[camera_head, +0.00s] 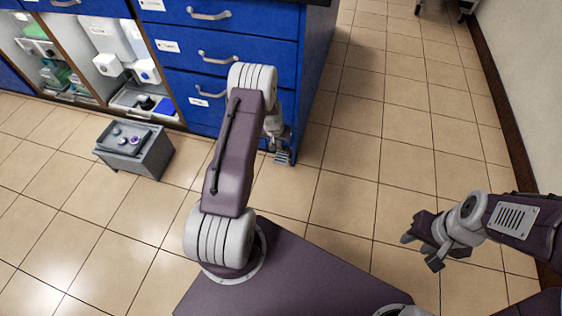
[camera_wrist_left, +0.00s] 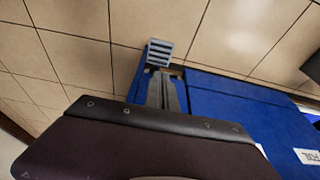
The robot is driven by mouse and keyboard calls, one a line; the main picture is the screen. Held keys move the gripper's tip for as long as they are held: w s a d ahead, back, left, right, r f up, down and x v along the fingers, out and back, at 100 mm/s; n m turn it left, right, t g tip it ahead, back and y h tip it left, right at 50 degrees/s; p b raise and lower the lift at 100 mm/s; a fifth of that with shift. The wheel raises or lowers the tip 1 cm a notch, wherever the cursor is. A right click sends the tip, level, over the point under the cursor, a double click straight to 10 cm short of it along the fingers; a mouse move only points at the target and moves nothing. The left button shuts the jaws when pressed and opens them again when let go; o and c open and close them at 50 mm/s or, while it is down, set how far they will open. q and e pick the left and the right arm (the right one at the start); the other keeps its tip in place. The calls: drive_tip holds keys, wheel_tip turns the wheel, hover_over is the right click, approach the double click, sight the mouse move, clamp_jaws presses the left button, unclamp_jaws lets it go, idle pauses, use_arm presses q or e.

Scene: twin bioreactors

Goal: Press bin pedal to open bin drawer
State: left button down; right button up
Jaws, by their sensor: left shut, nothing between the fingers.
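The bin pedal (camera_head: 283,158) is a small grey ridged plate low at the right front corner of the blue cabinet (camera_head: 312,85). In the left wrist view the pedal (camera_wrist_left: 160,50) lies just past the fingertips. My left gripper (camera_head: 279,143) is shut and empty, pointing down just above the pedal; it also shows in the left wrist view (camera_wrist_left: 161,75). Whether it touches the pedal I cannot tell. The cabinet drawers look shut, though my left arm hides part of the lower front. My right gripper (camera_head: 421,252) is open and empty over the floor at the right.
A grey box (camera_head: 150,160) with small items on top stands on the floor at the left. Open shelves (camera_head: 100,50) with bottles and boxes are behind it. The tiled floor right of the cabinet is clear up to the wall (camera_head: 530,70).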

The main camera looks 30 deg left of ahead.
sight(281, 158)
use_arm(q)
drive_tip(key=b+x, duration=0.3)
drive_tip(key=x, duration=0.1)
drive_tip(key=b+x, duration=0.3)
drive_tip(key=x, duration=0.1)
drive_tip(key=s+b+x, duration=0.1)
drive_tip(key=b+x, duration=0.2)
drive_tip(key=x, duration=0.2)
drive_tip(key=shift+d+f, duration=0.1)
drive_tip(key=shift+f, duration=0.45)
